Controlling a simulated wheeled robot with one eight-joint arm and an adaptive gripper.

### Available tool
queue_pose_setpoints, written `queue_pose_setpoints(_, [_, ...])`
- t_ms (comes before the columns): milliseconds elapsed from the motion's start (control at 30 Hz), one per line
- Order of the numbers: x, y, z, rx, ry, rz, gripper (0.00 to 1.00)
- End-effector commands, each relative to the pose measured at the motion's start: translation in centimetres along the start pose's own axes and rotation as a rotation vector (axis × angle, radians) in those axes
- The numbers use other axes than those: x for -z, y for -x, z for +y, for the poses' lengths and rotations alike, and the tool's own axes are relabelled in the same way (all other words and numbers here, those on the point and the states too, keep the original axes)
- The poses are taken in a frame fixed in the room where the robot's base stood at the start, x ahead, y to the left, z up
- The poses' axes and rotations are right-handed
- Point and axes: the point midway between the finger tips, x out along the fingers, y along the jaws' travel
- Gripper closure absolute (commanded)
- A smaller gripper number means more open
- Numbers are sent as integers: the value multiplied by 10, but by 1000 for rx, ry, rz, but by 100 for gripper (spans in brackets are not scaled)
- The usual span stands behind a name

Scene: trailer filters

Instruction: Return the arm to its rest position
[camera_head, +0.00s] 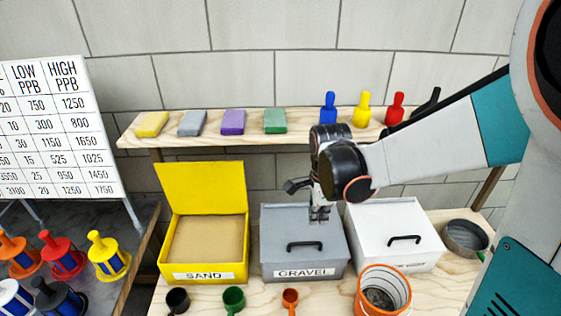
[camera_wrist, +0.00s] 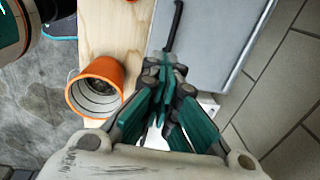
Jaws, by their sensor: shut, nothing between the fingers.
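My gripper (camera_head: 319,213) hangs from my arm in the head view, over the grey box labelled GRAVEL (camera_head: 303,263). Its fingers are shut with nothing between them. In the wrist view my gripper (camera_wrist: 165,75) shows its teal finger pads close together at the tips. My arm reaches in from the right edge of the head view, bent at the elbow above the boxes. The gravel box lid with its black handle (camera_head: 304,246) is down. I cannot tell the exact gap between my fingertips and the lid.
An open yellow SAND box (camera_head: 202,277) stands left, a closed white box (camera_head: 395,237) right. An orange-rimmed bucket (camera_head: 383,291), a grey pan (camera_head: 465,238) and small scoops (camera_head: 233,299) stand nearby. The shelf (camera_head: 222,141) behind holds sponges and bottles. Colourful filters (camera_head: 62,258) stand on the left table.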

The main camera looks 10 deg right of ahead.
Motion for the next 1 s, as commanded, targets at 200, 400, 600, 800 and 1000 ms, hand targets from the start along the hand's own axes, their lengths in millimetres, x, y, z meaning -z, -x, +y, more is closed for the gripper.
queue_pose_setpoints(200, [0,8,6,27,87,-4,100])
queue_pose_setpoints(400, [-2,31,28,124,399,2,100])
queue_pose_setpoints(600, [-2,50,54,234,755,44,100])
queue_pose_setpoints(800, [-2,61,83,338,1106,125,100])
queue_pose_setpoints(1000, [-1,63,111,423,1433,241,100])
